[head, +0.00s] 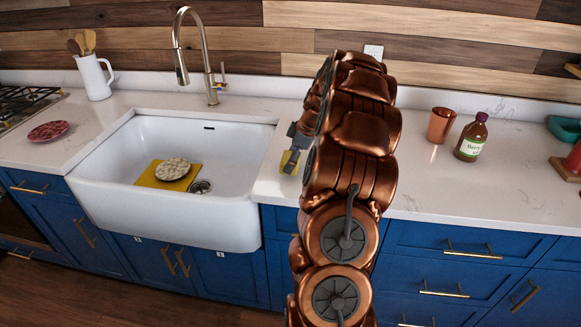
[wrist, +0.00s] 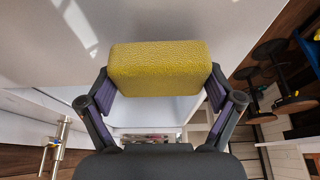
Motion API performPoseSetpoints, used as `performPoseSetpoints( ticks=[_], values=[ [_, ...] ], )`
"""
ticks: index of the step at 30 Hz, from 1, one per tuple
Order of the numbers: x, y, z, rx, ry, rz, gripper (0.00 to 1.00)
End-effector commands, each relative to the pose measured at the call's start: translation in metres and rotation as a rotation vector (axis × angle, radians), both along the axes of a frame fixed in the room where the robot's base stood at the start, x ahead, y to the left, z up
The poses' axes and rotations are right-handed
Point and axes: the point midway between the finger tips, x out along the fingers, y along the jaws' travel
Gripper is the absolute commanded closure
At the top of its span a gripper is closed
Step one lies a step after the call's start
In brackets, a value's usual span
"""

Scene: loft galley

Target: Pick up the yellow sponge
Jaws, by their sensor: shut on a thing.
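The yellow sponge (wrist: 160,68) is a rounded block between the two fingers of my gripper (wrist: 160,90) in the wrist view. The fingers press on its left and right ends, so my gripper is shut on it. In the head view the sponge (head: 289,162) shows as a small yellow patch at my gripper (head: 292,150), by the counter right of the sink. My arm hides part of this area. I cannot tell whether the sponge touches the counter.
The white sink (head: 225,150) is left of my gripper and holds a yellow mat (head: 150,181) with a pale round thing (head: 173,169). A faucet (head: 212,85) stands behind. A copper cup (head: 440,125) and brown bottle (head: 471,138) stand right of my arm. The front-right counter is clear.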

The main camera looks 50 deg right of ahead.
Motion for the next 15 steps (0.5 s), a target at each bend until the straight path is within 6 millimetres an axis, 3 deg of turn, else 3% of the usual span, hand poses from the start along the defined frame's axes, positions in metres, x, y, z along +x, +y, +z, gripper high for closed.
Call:
performPoseSetpoints(
  ticks=[5, 15],
  values=[
    [0.0, 0.001, 0.014, 0.0, -0.001, 0.003, 0.33],
    [-0.033, 0.002, 0.017, 0.0, 0.0, -0.001, 0.33]
  ],
)
